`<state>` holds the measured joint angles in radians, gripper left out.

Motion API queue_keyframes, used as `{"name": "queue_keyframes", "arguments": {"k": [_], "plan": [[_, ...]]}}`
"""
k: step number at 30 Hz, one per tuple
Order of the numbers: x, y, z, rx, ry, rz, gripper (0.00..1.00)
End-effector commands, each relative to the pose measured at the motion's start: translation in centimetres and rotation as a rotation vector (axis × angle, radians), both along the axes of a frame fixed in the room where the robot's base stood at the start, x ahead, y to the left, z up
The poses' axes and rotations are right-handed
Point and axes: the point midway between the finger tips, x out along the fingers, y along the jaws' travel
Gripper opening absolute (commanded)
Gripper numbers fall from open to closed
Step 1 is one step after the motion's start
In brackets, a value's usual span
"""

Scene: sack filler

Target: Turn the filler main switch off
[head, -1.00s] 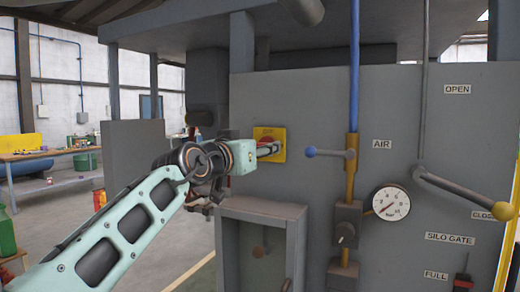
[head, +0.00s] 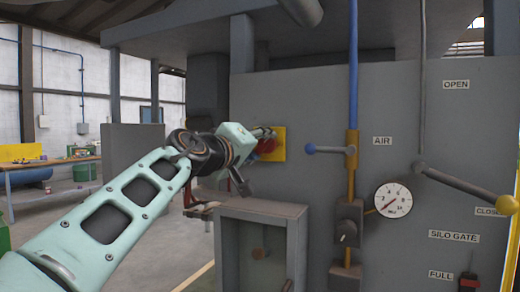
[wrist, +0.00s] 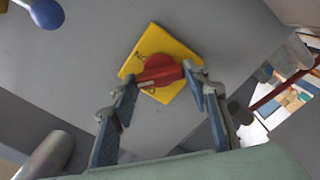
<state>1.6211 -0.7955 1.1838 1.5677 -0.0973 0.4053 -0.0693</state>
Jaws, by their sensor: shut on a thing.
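The main switch is a red rotary knob (head: 267,146) on a square yellow plate (head: 280,143), fixed to the grey front panel. In the wrist view the red knob (wrist: 162,70) sits on the yellow plate (wrist: 180,45), with its grip bar lying between the two fingers. My gripper (wrist: 160,80) is shut on the knob's bar, one finger on each side. In the head view my gripper (head: 265,132) reaches the plate from the left and hides part of the knob.
Right of the switch are a blue-handled air valve (head: 325,150), a pressure gauge (head: 393,201) and a long silo gate lever (head: 460,188) with a yellow knob. An open-fronted grey box (head: 262,210) juts out below the switch.

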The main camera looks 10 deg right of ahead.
Motion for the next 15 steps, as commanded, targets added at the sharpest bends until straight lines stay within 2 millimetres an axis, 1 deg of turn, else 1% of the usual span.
{"name": "queue_keyframes", "arguments": {"k": [15], "plan": [[-0.01, -0.05, 0.06, -0.373, 0.274, 0.0, 0.19]]}}
